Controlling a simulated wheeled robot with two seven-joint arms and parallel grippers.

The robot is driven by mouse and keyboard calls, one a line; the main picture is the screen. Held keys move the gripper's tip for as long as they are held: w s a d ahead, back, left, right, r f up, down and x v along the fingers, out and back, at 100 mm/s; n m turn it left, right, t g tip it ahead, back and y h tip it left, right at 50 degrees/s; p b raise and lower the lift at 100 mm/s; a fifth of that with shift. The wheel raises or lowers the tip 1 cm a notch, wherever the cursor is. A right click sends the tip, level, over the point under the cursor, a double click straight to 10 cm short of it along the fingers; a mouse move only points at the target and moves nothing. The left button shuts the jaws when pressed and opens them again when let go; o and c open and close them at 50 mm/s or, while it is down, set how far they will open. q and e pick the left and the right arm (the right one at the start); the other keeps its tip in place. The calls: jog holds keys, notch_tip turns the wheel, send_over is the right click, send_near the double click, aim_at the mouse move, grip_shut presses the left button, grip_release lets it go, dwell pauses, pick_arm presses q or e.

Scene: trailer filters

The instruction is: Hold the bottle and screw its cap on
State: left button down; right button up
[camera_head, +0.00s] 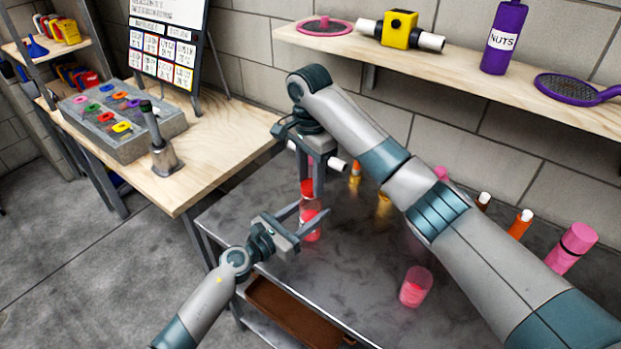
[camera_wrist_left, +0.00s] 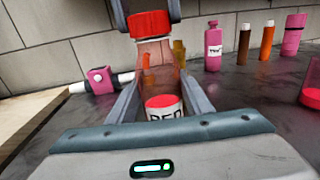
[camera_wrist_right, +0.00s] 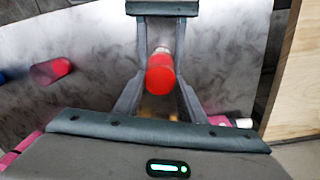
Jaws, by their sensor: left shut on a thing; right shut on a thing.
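The bottle (camera_head: 311,217) is clear with red contents and a label, and stands upright on the grey metal table. It also shows in the left wrist view (camera_wrist_left: 164,105). My left gripper (camera_head: 312,214) is shut on the bottle's body from the side. The red cap (camera_head: 307,187) is at the bottle's top; it shows in the left wrist view (camera_wrist_left: 150,23) and the right wrist view (camera_wrist_right: 160,75). My right gripper (camera_head: 311,190) points down from above and is shut on the cap. I cannot tell how far the cap is threaded.
A pink-red cup (camera_head: 415,287) stands on the metal table (camera_head: 350,290) to the right. Several bottles, including a pink one (camera_head: 571,248), stand along the wall. A wooden shelf (camera_head: 460,75) hangs above. A wooden table (camera_head: 215,150) adjoins at left.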

jog(key=m, duration=0.5)
jog(key=o, duration=1)
jog(key=shift+r, duration=0.15)
jog(key=shift+r, duration=2.1)
jog(key=shift+c, duration=0.3)
